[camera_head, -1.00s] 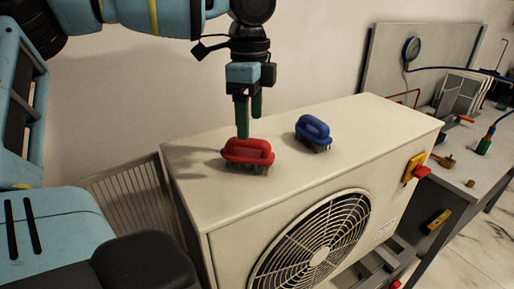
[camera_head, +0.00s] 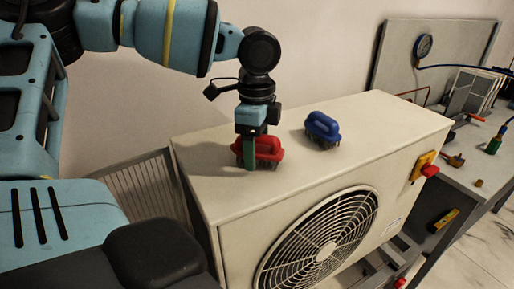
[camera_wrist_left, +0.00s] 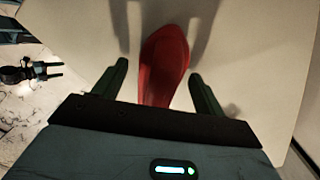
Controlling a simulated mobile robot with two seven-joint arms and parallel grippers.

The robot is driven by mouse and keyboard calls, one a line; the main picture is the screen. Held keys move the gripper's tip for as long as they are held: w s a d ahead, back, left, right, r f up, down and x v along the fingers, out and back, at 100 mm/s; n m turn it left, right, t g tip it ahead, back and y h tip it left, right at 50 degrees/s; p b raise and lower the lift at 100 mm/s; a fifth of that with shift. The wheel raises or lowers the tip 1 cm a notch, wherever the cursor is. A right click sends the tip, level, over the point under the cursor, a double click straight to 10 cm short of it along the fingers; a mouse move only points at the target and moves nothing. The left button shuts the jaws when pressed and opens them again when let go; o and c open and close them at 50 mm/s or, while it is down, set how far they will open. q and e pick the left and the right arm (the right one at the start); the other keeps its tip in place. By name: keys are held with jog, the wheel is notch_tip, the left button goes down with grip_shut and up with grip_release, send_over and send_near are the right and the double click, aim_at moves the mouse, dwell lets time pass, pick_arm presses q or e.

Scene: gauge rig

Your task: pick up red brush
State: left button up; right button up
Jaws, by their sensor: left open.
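The red brush (camera_head: 268,148) sits bristles down on top of the white fan unit (camera_head: 215,196). My left gripper (camera_head: 252,160) points straight down at the brush, with its green fingers lowered to brush height. In the left wrist view the red brush (camera_wrist_left: 165,62) lies between the two open fingers of the gripper (camera_wrist_left: 158,85), with a gap on each side. Part of the brush is hidden behind the gripper in the head view.
A blue brush (camera_head: 322,128) stands on the same top, to the right of the red one. A red knob on a yellow plate (camera_head: 424,168) is on the unit's side. A grey bench (camera_head: 478,160) with a gauge (camera_head: 424,46) stands at right.

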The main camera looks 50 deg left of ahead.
pick_arm(q)
jog(key=c, duration=1.1)
jog(key=shift+r, duration=5.05)
